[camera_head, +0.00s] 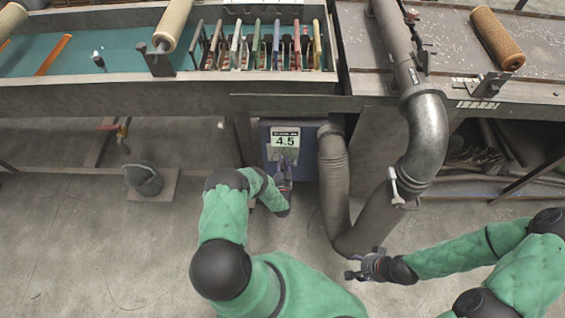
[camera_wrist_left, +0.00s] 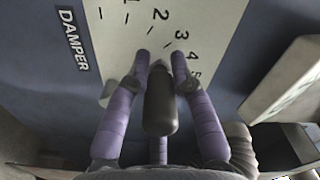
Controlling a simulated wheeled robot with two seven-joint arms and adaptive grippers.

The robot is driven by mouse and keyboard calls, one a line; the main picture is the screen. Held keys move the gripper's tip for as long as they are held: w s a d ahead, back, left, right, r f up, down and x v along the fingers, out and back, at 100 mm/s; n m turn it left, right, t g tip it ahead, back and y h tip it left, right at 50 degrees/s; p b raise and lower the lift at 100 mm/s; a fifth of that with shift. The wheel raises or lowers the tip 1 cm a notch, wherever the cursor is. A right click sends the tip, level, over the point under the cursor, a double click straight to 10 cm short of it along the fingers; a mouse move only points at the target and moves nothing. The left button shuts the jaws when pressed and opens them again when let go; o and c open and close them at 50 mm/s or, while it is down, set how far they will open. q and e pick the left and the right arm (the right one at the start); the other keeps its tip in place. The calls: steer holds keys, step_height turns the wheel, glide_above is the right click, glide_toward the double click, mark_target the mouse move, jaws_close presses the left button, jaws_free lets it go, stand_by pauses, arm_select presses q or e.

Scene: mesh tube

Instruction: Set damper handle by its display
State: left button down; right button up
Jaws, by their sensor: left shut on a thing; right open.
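The display (camera_head: 285,139) on the blue cabinet (camera_head: 304,162) reads 4.5. In the left wrist view, a dark damper handle (camera_wrist_left: 160,103) stands over a pale scale plate (camera_wrist_left: 127,42) with the numbers 1 to 5 and tick marks. A label (camera_wrist_left: 73,40) there reads DAMPER. My left gripper (camera_wrist_left: 159,62) has its purple fingers shut around the handle; in the head view the gripper (camera_head: 284,178) is at the cabinet front below the display and hides the handle. My right gripper (camera_head: 364,267) is open and empty near the floor, below the pipe bend.
A thick grey hose (camera_head: 334,185) and metal pipe (camera_head: 427,135) run down between my two arms. A workbench (camera_head: 150,97) with rollers and a rack of coloured pieces spans the back. The floor at left is mostly clear, apart from a dark rounded object (camera_head: 143,178).

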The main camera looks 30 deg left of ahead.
arm_select(q)
steer(key=shift+f, duration=0.1)
steer(key=c, duration=1.1)
jaws_free()
steer(key=shift+o, duration=0.2)
steer(key=shift+s, duration=0.1)
steer(key=v, duration=1.2)
stand_by(0.6)
